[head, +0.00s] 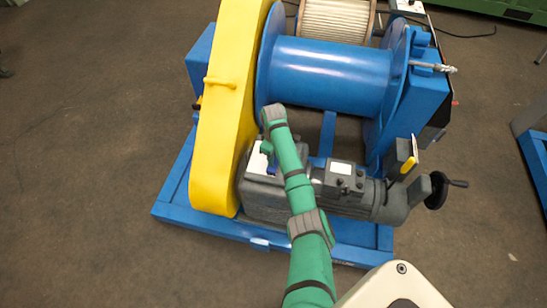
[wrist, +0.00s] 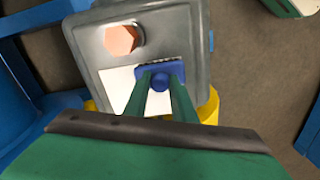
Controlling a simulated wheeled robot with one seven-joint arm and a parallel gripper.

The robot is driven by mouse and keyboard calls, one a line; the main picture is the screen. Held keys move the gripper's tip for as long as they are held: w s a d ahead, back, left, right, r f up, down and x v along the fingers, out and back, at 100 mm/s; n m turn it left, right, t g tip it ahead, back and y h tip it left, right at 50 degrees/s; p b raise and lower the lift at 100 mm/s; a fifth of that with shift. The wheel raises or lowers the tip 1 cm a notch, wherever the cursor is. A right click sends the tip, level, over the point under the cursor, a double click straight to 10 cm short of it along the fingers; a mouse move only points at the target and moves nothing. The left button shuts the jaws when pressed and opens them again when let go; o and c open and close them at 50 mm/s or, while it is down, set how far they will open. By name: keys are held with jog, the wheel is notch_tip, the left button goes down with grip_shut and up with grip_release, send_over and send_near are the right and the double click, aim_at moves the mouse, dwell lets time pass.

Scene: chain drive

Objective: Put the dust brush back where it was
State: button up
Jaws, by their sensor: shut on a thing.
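The dust brush (wrist: 150,71) is blue, with a rounded knob on top and a dark fringe along its far edge. My gripper (wrist: 161,82) has its two green fingers closed around the knob. The brush is over a white patch (wrist: 117,88) on top of the grey gearbox (wrist: 88,42). I cannot tell whether it touches the surface. In the head view, the brush (head: 272,169) shows as a small blue patch beside my green arm, over the gearbox (head: 262,199). My arm hides part of it.
An orange hexagonal plug (wrist: 121,39) stands on the gearbox near the brush. The tall yellow chain guard (head: 222,130) rises just left of the gearbox. A grey motor (head: 345,190) with a black handwheel (head: 436,190) lies right. A blue drum (head: 330,75) is behind.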

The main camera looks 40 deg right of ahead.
jog(key=o, duration=1)
notch_tip(320, 180, up, 12)
jog(key=shift+r, duration=0.1)
